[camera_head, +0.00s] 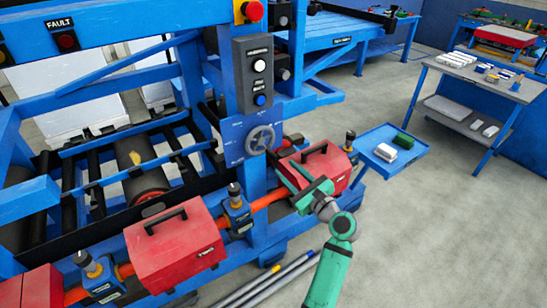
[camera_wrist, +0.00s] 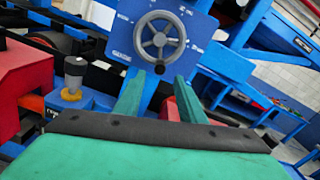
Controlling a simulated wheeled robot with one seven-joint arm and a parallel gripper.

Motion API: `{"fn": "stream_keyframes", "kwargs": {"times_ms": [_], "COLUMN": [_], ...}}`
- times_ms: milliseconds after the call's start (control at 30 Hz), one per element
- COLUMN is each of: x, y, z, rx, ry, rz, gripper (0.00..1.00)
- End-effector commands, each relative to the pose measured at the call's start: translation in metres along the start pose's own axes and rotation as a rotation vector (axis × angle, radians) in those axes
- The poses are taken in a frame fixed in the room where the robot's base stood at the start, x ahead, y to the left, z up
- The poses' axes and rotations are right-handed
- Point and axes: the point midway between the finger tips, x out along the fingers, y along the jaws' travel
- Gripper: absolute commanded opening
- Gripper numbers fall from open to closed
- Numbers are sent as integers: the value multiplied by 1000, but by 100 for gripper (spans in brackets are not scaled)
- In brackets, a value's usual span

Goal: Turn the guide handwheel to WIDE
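The guide handwheel (camera_head: 260,139) is a grey spoked wheel on a blue plate (camera_head: 234,134) with small white labels around it, too small to read surely. In the wrist view the handwheel (camera_wrist: 160,36) is straight ahead, with a dark knob (camera_wrist: 159,69) at its lower rim. My gripper (camera_head: 284,163) reaches toward the wheel from the lower right. In the wrist view its two green fingers (camera_wrist: 158,90) are apart, with the knob showing beyond and between their tips. I cannot tell whether a finger touches the knob.
A control box (camera_head: 253,75) with buttons hangs above the wheel. Red covers (camera_head: 175,245) and (camera_head: 318,165), on an orange pipe, stand below and beside the arm. A blue side tray (camera_head: 375,146) is to the right.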

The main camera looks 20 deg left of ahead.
Motion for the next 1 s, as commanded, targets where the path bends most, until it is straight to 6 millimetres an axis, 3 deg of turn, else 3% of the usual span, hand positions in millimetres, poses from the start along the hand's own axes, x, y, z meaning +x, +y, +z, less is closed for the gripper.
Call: {"fn": "stream_keyframes", "kwargs": {"times_ms": [300, 500, 933, 1000], "x": [57, 80, 89, 89], "y": [0, 0, 0, 0], "z": [0, 0, -1, -1], "rx": [-3, -3, -3, -3], "ry": [0, 1, 2, 2], "rz": [1, -1, -1, -1], "gripper": [36, 36, 36, 22]}}
